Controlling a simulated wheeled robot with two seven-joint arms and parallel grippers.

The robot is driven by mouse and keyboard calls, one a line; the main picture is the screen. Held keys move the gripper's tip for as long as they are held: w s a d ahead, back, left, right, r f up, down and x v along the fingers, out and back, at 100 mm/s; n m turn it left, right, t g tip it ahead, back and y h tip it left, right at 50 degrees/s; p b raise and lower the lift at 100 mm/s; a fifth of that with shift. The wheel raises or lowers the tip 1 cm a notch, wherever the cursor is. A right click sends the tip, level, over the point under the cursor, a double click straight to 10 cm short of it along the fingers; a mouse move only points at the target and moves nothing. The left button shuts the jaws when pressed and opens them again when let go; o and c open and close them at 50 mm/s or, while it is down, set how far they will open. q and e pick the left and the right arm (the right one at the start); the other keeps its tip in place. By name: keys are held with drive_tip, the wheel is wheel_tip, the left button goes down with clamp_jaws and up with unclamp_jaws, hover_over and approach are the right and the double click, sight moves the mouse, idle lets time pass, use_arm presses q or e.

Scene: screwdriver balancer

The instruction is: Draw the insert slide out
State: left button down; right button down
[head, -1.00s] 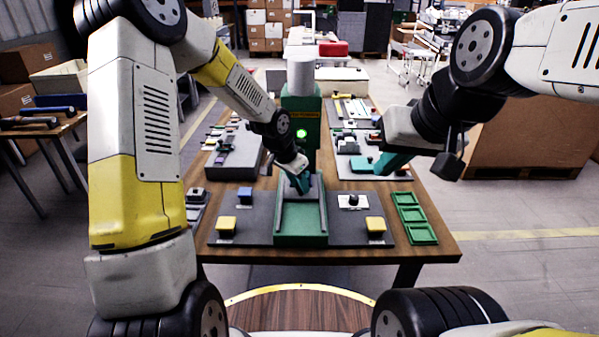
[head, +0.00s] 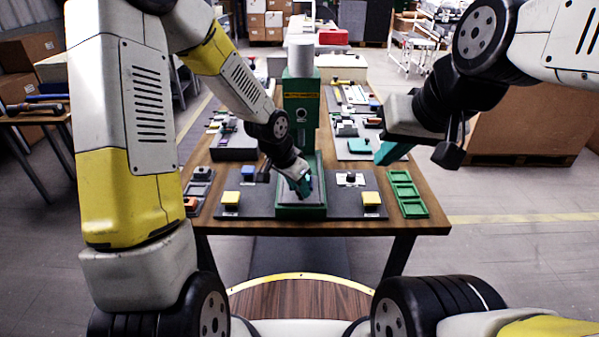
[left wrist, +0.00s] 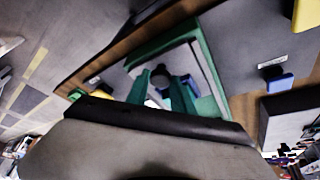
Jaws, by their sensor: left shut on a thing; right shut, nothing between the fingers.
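The green machine (head: 299,100) stands at the middle of the table with a green slide bed at its foot (head: 301,212). The grey insert slide (head: 318,195) lies in the bed, reaching near its front end. My left gripper (head: 304,188) is shut on the slide's knob, over the bed. In the left wrist view the fingers (left wrist: 172,90) close around the dark knob (left wrist: 160,74), with the green bed wall (left wrist: 205,45) beyond; my wrist hides part of the slide. My right gripper (head: 382,156) is shut and empty, in the air right of the machine.
A green tray (head: 408,192) lies at the table's right edge.

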use_arm(q)
drive_tip(key=c, duration=1.1)
unclamp_jaws()
drive_tip(key=shift+s, duration=0.25)
drive_tip(key=shift+r, duration=0.1)
drive_tip(key=shift+a+r, duration=0.15)
drive_tip(key=shift+r, duration=0.15)
drive_tip(key=v, duration=0.7)
drive_tip(key=shift+s, duration=0.15)
drive_tip(key=s+a+r+n+t, duration=0.1)
drive_tip(key=s+a+r+n, duration=0.3)
drive_tip(key=s+r, duration=0.4)
drive_tip(key=s+a+r+n+t+y, duration=0.1)
drive_tip(key=s+a+r+n+t, duration=0.1)
drive_tip(key=s+a+r+n, duration=0.2)
drive_tip(key=s+a+r, duration=0.3)
drive_tip(key=s+r, duration=0.1)
drive_tip(key=s, duration=0.2)
drive_tip(key=shift+r, duration=0.4)
